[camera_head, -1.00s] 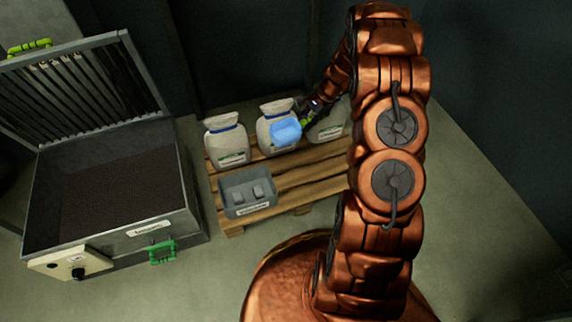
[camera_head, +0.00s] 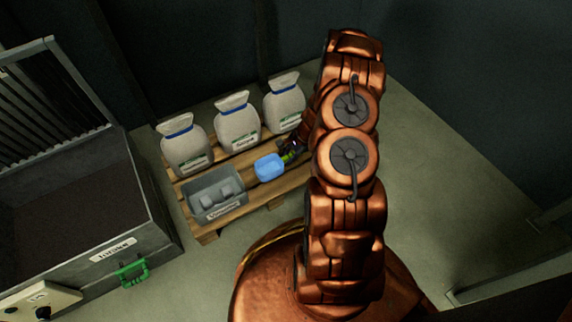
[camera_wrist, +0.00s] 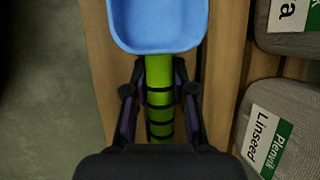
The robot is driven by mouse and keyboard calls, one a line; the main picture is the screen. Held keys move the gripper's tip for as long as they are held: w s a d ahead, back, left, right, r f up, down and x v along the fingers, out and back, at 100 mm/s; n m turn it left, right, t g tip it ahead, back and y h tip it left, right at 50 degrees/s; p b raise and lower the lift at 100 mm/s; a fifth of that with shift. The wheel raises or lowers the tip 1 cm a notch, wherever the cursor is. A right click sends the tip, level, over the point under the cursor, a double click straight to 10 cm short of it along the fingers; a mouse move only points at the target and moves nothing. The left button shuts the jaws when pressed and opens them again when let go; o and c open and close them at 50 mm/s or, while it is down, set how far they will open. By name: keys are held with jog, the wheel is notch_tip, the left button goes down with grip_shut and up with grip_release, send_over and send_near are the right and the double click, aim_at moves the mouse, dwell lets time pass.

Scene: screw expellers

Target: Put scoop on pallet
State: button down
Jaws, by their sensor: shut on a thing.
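The scoop has a blue bowl (camera_head: 269,167) and a green banded handle. My gripper (camera_head: 291,149) is shut on the handle, which shows between the fingers in the wrist view (camera_wrist: 160,95). The bowl points left in the head view and up in the wrist view (camera_wrist: 157,28). The scoop is over the wooden pallet (camera_head: 262,192), in front of the sacks and right of a grey bin. I cannot tell whether it touches the planks. The pallet's planks also show under the scoop in the wrist view (camera_wrist: 226,60).
Three white sacks with blue ties, left (camera_head: 186,150), middle (camera_head: 238,128) and right (camera_head: 285,105), stand along the pallet's back. The grey bin (camera_head: 225,206) sits on its front left. A large open grey box (camera_head: 95,240) with a green latch (camera_head: 132,271) stands left.

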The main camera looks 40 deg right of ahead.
aim_at(288, 168)
jog(key=shift+f+b, duration=0.7)
jog(key=shift+f, duration=1.15)
jog(key=c, duration=1)
grip_release()
jog(key=shift+o, duration=0.2)
